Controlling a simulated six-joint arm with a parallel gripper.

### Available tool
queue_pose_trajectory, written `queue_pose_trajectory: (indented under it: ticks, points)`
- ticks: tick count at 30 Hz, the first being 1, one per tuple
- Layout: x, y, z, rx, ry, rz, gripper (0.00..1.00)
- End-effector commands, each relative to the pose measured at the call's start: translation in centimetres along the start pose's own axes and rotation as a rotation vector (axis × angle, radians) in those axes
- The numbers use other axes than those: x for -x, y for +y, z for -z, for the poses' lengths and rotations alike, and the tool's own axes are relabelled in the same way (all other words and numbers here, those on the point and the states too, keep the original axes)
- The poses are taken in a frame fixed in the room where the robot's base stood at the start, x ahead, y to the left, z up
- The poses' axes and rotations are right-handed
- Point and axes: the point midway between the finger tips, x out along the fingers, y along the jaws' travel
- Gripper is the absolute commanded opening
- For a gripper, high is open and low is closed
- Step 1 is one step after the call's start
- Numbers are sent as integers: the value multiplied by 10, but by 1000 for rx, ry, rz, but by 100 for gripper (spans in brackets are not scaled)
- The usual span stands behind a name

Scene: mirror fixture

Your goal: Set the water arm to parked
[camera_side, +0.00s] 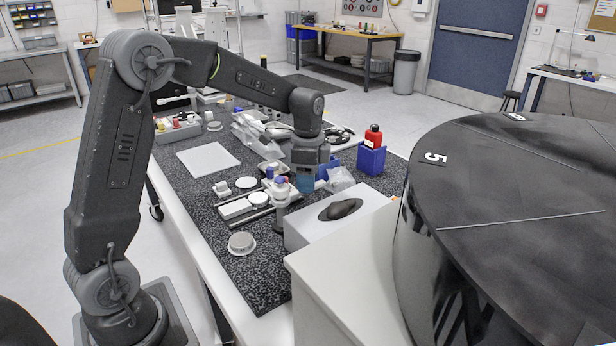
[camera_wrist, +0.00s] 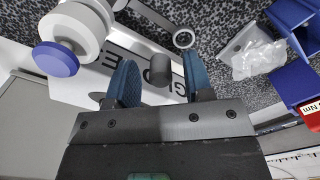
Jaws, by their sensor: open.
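My gripper (camera_wrist: 160,82) is open, its two blue fingers apart in the wrist view. A short grey cylinder (camera_wrist: 160,70) shows between the fingers; I cannot tell whether it touches them. A white post with a blue cap (camera_wrist: 56,58) stands to the left. A thin grey bar (camera_wrist: 152,15) ends in a ring (camera_wrist: 184,38) beyond the fingers. I cannot tell for sure which part is the water arm. In the side view my gripper (camera_side: 306,182) is low over the bench, just right of the blue-capped post (camera_side: 281,190), and hides what lies behind it.
A white box with an oval opening (camera_side: 312,232) stands close in front. A blue bin (camera_side: 371,158) holds a red bottle (camera_side: 374,136). A clear bag (camera_wrist: 258,58) lies at right in the wrist view. A large black drum (camera_side: 510,210) fills the right side. A white pad (camera_side: 207,158) lies left.

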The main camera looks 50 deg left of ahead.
Motion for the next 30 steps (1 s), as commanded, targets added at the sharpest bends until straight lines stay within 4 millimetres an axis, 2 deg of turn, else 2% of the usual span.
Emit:
queue_pose_trajectory:
  ticks: [4, 8, 15, 21, 25, 30]
  points:
    - [5, 0, 0, 1, 0, 1, 47]
    - [23, -1, 0, 1, 1, 3, 47]
    - [77, -1, 0, 0, 3, 5, 47]
    - [115, 0, 0, 0, 2, 3, 47]
    - [130, 0, 0, 0, 1, 2, 47]
    - [138, 0, 0, 0, 0, 1, 47]
